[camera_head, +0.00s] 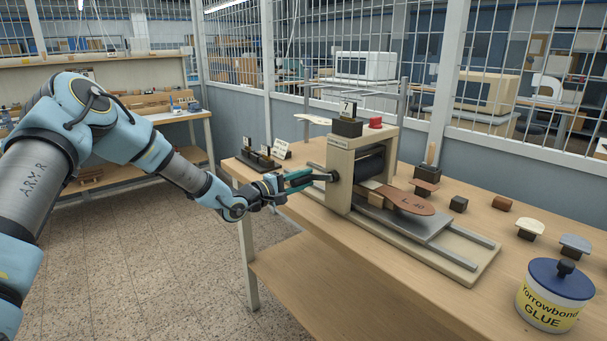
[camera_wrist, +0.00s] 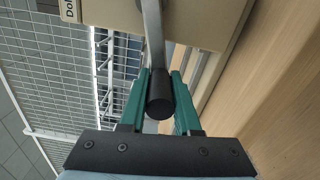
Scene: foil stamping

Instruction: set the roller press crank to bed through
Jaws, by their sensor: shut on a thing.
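The roller press (camera_head: 339,191) stands on the wooden bench, with a dark roller (camera_head: 369,165) in its cream frame. Its crank (camera_head: 332,176) is on the left side of the frame. In the wrist view the grey crank arm (camera_wrist: 153,32) runs up from a round black handle (camera_wrist: 160,107). My gripper (camera_head: 304,178), with green fingers, is shut on that handle; the fingers lie on both sides of it in the wrist view (camera_wrist: 160,88). The press bed (camera_head: 445,236) extends to the right of the roller. A brown sole-shaped piece marked L 40 (camera_head: 411,203) lies over it near the roller.
A glue tub (camera_head: 553,298) stands at the bench's front right. Several small blocks and stamps, such as a dark block (camera_head: 458,204), lie behind the bed. Small signs (camera_head: 281,149) stand left of the press. A wire mesh partition (camera_head: 350,60) rises behind the bench.

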